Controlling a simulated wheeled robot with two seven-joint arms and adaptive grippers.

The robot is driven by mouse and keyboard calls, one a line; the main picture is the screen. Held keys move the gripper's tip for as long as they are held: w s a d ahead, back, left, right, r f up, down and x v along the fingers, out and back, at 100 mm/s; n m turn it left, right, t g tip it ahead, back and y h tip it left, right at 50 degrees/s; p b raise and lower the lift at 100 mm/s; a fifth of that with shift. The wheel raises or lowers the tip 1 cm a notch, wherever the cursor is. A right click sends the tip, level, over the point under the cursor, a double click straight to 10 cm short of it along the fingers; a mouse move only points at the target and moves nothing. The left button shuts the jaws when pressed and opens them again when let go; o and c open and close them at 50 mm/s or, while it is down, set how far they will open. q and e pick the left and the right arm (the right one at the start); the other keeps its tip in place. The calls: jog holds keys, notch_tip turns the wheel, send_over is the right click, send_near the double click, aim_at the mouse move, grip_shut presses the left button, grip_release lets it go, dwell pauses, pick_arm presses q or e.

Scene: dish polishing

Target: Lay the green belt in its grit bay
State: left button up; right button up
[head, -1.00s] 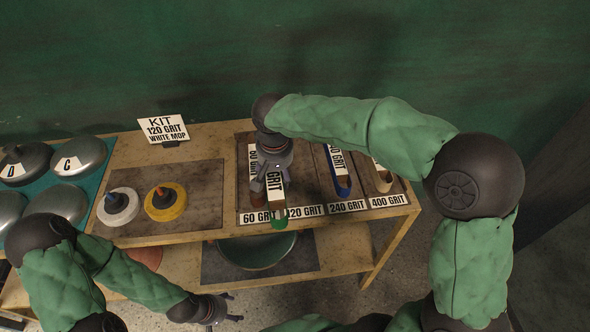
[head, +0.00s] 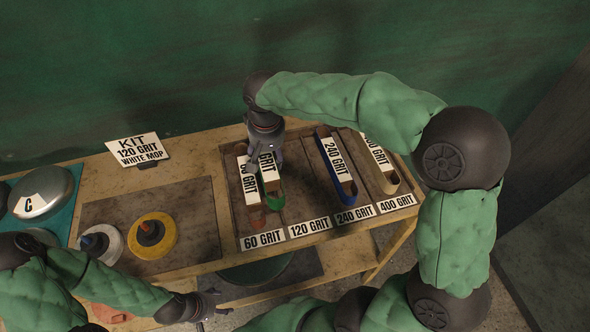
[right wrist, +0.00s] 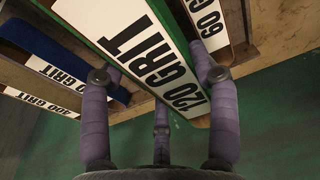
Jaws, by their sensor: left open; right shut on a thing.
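My right gripper (head: 267,148) is shut on the green belt (head: 271,201), which carries a white GRIT label. In the right wrist view its label (right wrist: 150,55) reads 120 GRIT, with my purple fingers on both sides. The belt is over the tray, beside the red 60 grit belt (head: 249,192). In the head view it overlaps the left side of the 120 grit bay (head: 300,203); I cannot tell its height above the floor. The bay's front plate (head: 310,228) reads 120 GRIT. My left gripper (head: 208,302) is open and empty, low in front of the table.
The blue 240 grit belt (head: 336,163) and tan 400 grit belt (head: 380,160) lie in bays to the right. A yellow mop (head: 153,236) and a white mop (head: 100,243) sit on the left mat. A kit sign (head: 138,149) stands behind. Lidded dish C is at far left.

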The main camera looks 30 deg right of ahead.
jog(key=d+f+b, duration=0.1)
jog(key=d+f, duration=0.1)
jog(key=d+f+b, duration=0.1)
jog(key=d+f, duration=0.1)
jog(key=d, duration=0.1)
jog(key=d+f+b, duration=0.1)
jog(key=d+f, duration=0.1)
jog(key=f, duration=0.1)
jog(key=shift+s+d, duration=0.25)
jog(key=shift+d+f+b, duration=0.15)
jog(key=shift+f+b, duration=0.3)
jog(key=shift+f, duration=0.4)
jog(key=shift+d+f+b, duration=0.1)
jog(key=shift+f+b, duration=0.3)
jog(key=shift+f, duration=0.45)
jog(key=shift+f, duration=0.15)
jog(key=o, duration=1.3)
jog(key=r+p, duration=0.1)
jog(key=r, duration=0.3)
jog(key=s+r+p, duration=0.1)
jog(key=r+p, duration=0.1)
jog(key=r, duration=0.2)
jog(key=r+p, duration=0.1)
jog(key=r, duration=0.3)
jog(key=shift+s+a+r, duration=0.1)
jog(key=shift+s+a, duration=0.15)
jog(key=shift+s, duration=0.15)
